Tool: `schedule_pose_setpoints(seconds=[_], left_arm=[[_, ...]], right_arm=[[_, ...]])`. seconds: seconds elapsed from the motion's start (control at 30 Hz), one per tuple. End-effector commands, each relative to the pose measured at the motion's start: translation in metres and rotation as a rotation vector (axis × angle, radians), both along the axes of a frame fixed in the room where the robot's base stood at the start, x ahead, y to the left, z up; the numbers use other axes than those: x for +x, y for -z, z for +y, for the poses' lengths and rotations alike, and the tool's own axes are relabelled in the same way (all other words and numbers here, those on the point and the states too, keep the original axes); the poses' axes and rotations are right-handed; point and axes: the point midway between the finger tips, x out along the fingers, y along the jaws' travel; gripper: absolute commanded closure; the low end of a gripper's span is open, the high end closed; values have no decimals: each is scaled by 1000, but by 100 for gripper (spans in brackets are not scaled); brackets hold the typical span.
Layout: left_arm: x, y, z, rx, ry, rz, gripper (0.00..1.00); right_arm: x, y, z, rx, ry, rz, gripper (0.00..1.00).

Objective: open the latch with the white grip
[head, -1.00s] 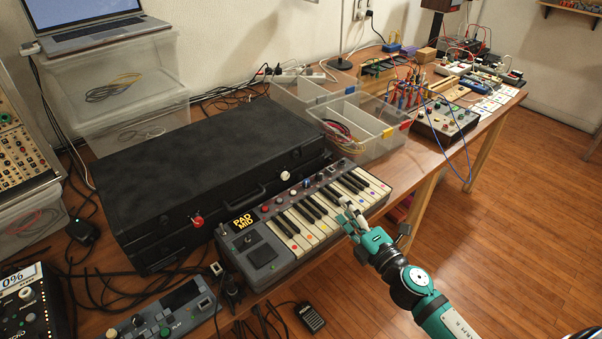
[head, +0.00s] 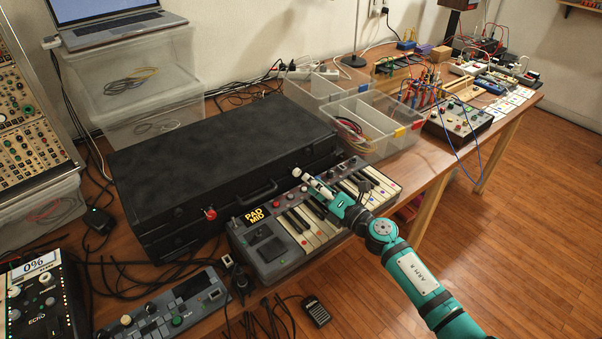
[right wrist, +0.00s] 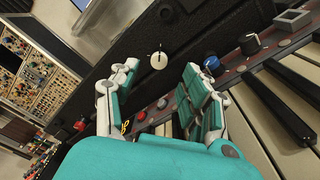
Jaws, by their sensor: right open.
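The black case (head: 215,165) lies shut on the table. On its front face is a latch with a round white grip (head: 296,172). Another latch with a red grip (head: 210,213) sits further left. My right gripper (head: 312,183) is just in front of the white grip, above the keyboard's rear edge. In the right wrist view, the white grip (right wrist: 158,60) shows ahead, between the lines of the two spread fingers (right wrist: 160,78). The gripper is open and empty, and appears apart from the grip. The red grip also shows there (right wrist: 80,125). My left gripper is not in view.
The keyboard (head: 268,252) with several knobs stands close along the case's front, under my right gripper. Clear bins (head: 372,150) stand right of the case. Cables and a small pad device (head: 170,307) lie at the front left.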

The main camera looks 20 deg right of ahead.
Motion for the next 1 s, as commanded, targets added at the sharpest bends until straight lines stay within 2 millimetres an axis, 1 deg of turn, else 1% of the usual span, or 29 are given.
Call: schedule_pose_setpoints(seconds=[0.03, 0.1, 0.2, 0.3, 0.43, 0.7, 1.0], left_arm=[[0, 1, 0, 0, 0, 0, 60], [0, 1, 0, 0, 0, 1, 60], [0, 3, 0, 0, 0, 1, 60], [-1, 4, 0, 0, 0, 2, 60], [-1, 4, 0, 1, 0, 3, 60], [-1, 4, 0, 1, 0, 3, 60], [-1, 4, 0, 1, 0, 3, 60]], right_arm=[[11, -1, 4, 3, 1, -2, 53], [23, -1, 10, 3, 0, -3, 53], [36, 1, 16, 1, 2, -1, 53], [45, 1, 19, 1, 1, 0, 53], [50, 0, 22, 1, 0, 0, 53], [51, 0, 22, 1, 0, 0, 53], [51, 0, 22, 1, 1, 0, 92]])
